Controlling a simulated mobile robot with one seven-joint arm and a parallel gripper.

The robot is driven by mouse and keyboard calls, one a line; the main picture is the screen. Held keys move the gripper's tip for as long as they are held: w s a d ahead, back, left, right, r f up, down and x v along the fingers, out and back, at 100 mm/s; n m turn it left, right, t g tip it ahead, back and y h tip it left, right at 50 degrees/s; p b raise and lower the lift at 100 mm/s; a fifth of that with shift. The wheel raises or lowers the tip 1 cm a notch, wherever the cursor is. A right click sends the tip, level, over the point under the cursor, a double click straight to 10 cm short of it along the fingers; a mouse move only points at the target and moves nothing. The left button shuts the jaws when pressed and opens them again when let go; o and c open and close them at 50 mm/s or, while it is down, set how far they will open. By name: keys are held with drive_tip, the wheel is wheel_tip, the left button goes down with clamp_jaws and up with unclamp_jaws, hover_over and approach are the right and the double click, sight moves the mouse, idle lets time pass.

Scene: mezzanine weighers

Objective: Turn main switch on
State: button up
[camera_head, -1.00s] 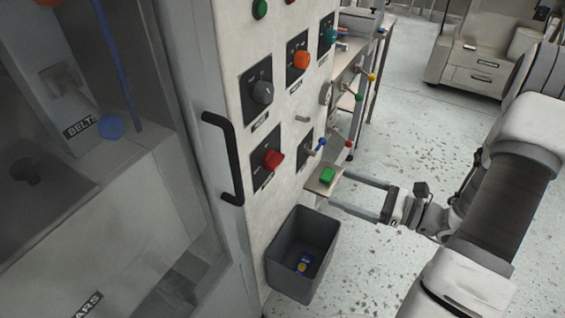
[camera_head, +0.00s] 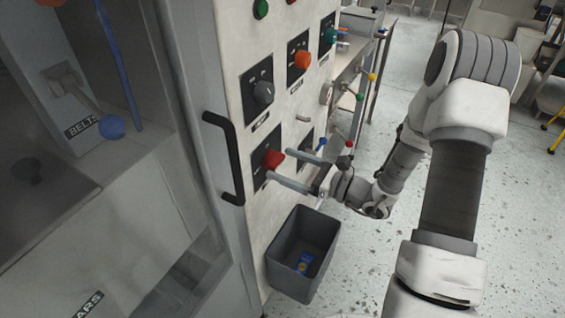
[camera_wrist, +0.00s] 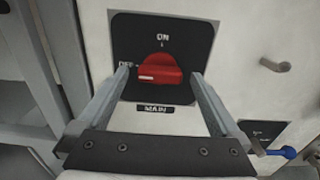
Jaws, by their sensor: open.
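The main switch is a red rotary knob (camera_wrist: 160,70) on a black plate labelled MAIN in the wrist view. Its white mark is at the left, on the OFF side; ON is above it. In the head view the red knob (camera_head: 273,159) is at the lower left of the pale panel. My gripper (camera_wrist: 160,76) is open, with one finger on each side of the knob. In the head view my gripper (camera_head: 277,164) reaches the knob from the right. Whether the fingers touch the knob I cannot tell.
A grey knob (camera_head: 263,92) and an orange knob (camera_head: 302,61) are above on the panel. A black handle (camera_head: 226,158) is at the left. A grey bin (camera_head: 318,232) stands below. Levers with blue (camera_head: 322,142) and red tips are close to the gripper.

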drive_tip(key=shift+w+a, duration=0.35)
drive_tip(key=shift+a, duration=0.2)
drive_tip(key=c, duration=1.3)
